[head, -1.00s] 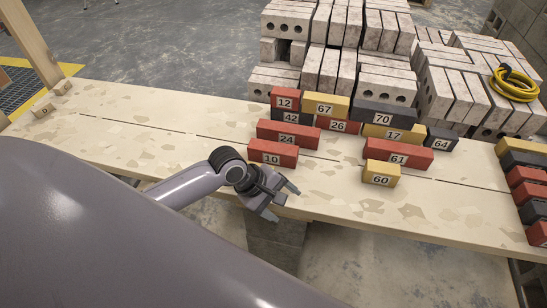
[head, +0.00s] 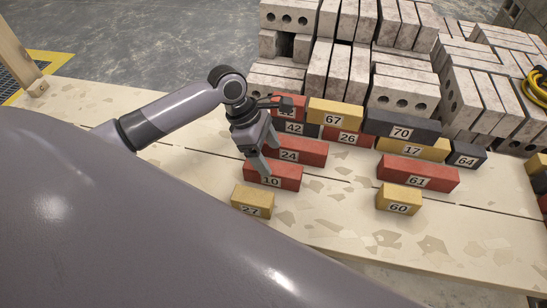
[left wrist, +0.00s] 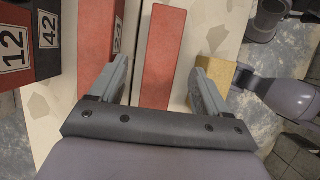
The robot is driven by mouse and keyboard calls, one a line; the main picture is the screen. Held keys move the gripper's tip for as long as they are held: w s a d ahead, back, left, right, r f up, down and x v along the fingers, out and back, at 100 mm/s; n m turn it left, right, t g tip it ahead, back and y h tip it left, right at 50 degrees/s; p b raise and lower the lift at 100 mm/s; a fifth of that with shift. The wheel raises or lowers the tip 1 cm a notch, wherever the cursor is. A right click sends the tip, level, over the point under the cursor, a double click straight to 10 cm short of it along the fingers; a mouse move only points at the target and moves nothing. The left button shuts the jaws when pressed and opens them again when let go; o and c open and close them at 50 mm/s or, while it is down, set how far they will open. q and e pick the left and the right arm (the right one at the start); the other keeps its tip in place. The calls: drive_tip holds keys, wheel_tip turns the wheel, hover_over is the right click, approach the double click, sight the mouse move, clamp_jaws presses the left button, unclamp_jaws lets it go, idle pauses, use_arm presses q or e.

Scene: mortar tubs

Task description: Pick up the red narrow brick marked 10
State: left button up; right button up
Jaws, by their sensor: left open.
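The red narrow brick marked 10 (head: 284,179) lies on the pale tabletop, in front of the red brick marked 24 (head: 305,153). My left gripper (head: 267,156) is open and points down over the left part of brick 10, its fingers partly hiding that brick. In the left wrist view, the red top of brick 10 (left wrist: 163,50) runs between the open fingers of my left gripper (left wrist: 160,70), with a gap on both sides. I cannot tell exactly how high the fingertips are. My right gripper is not in view.
A yellow brick marked 27 (head: 252,201) stands close in front of brick 10. Bricks marked 12, 42, 67 (head: 335,112) and 26 stand behind. Red brick 61 (head: 420,173) and yellow brick 60 (head: 399,198) are to the right. Grey block stacks stand at the back.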

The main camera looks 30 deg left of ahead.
sight(274, 166)
use_arm(q)
drive_tip(key=shift+w+f, duration=0.1)
drive_tip(key=shift+w, duration=0.1)
drive_tip(key=shift+f, duration=0.3)
drive_tip(key=x, duration=0.1)
drive_tip(key=b+x, duration=0.1)
drive_tip(key=x, duration=0.1)
drive_tip(key=b+x, duration=0.1)
drive_tip(key=x, duration=0.1)
drive_tip(key=shift+s+f, duration=0.35)
drive_tip(key=shift+w+d+f, duration=0.1)
drive_tip(key=shift+d+f, duration=0.1)
drive_tip(key=shift+f, duration=0.2)
drive_tip(key=c, duration=1.4)
drive_tip(key=shift+w+r, duration=0.1)
drive_tip(key=shift+r, duration=0.05)
clamp_jaws()
